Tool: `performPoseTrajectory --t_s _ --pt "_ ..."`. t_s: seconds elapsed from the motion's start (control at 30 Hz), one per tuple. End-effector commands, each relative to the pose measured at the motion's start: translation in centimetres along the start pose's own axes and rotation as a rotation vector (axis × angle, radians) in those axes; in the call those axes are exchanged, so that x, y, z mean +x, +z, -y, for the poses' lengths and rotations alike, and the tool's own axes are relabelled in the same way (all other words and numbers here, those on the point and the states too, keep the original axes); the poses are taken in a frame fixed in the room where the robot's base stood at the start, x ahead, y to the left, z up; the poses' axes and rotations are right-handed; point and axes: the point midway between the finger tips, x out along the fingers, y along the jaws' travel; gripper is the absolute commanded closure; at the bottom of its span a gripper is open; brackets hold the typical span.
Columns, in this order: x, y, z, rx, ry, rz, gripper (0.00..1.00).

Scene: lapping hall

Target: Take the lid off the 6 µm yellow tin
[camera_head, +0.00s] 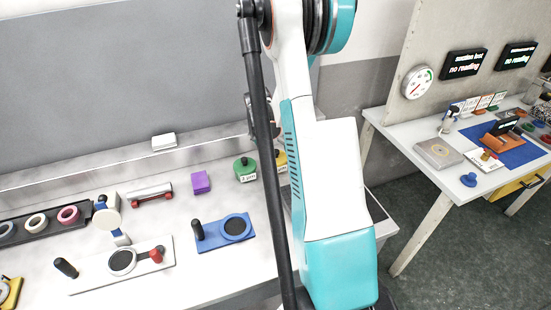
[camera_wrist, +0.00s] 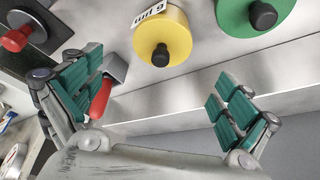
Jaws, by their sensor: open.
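The yellow tin (camera_wrist: 162,36) shows at the top middle of the wrist view, with a white "6 µm" label and a black knob (camera_wrist: 160,54) on its lid. The lid appears to be on the tin. In the head view the yellow tin (camera_head: 281,160) is mostly hidden behind my arm. My gripper (camera_wrist: 158,85) is open, its green-padded fingers set wide apart. The knob appears between and beyond the fingertips, and nothing is held.
A green tin (camera_wrist: 255,14) with a black knob stands close beside the yellow tin. A red-handled tool (camera_wrist: 101,99) lies near the left finger. A purple block (camera_head: 201,182) and a blue plate with a dark disc (camera_head: 222,232) lie on the bench. A second table (camera_head: 450,180) stands right.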

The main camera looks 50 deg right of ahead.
Motion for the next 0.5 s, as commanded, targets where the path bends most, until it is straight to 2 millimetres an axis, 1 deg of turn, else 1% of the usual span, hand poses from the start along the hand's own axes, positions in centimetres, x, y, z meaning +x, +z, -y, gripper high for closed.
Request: performPoseTrajectory --t_s 0.03,0.1,0.2,0.37,0.5 --pt "1.1 0.0 0.0 0.001 0.0 0.0 0.03" --pt "1.9 0.0 0.0 0.001 0.0 0.0 0.03" --pt "2.7 0.0 0.0 0.001 -0.001 0.0 0.03" --pt "3.3 0.0 0.0 0.001 -0.001 0.0 0.03" --pt "4.9 -0.1 0.1 0.002 -0.001 0.0 0.03"
